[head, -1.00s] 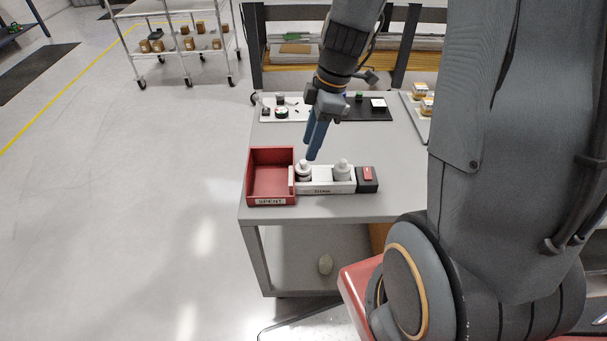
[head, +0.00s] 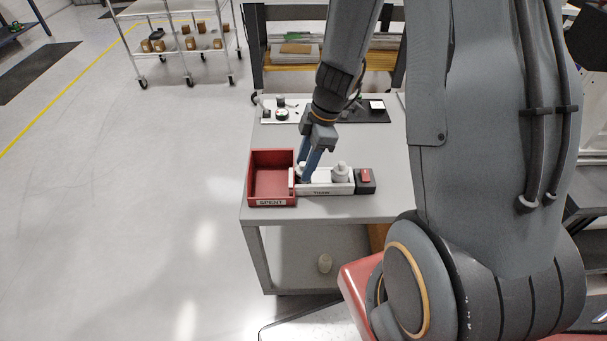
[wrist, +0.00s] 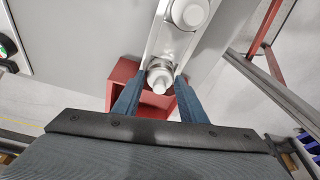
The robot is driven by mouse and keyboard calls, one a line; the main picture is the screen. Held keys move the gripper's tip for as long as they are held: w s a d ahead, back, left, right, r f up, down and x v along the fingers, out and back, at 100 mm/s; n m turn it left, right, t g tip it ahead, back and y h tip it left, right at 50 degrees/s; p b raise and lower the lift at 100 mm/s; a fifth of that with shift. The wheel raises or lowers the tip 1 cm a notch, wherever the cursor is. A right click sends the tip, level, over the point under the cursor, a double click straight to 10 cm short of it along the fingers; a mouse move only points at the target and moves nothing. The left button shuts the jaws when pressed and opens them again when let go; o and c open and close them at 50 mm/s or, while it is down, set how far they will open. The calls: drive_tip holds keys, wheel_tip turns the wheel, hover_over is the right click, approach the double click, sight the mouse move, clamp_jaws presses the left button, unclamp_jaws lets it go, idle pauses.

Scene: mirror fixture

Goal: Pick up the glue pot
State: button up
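Neither pot carries a label I can read, so I cannot tell from markings which is the glue pot. The left pot (head: 299,168) is partly hidden behind my gripper (head: 303,180); the right pot (head: 340,173) is in plain view. In the wrist view, my open gripper (wrist: 161,77) has one finger on each side of the left pot (wrist: 160,79), with narrow gaps showing. The other pot (wrist: 188,12) is farther along the holder.
A red bin (head: 270,190) labelled SPENT stands directly left of the holder. A dark block with a red top (head: 365,178) stands at its right end. A white tray (head: 283,111) and a black mat (head: 365,112) lie behind. The table's front is clear.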

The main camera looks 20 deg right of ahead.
drive_tip(key=shift+a+f, duration=0.1)
drive_tip(key=shift+f, duration=0.25)
drive_tip(key=c, duration=1)
drive_tip(key=shift+o, duration=0.2)
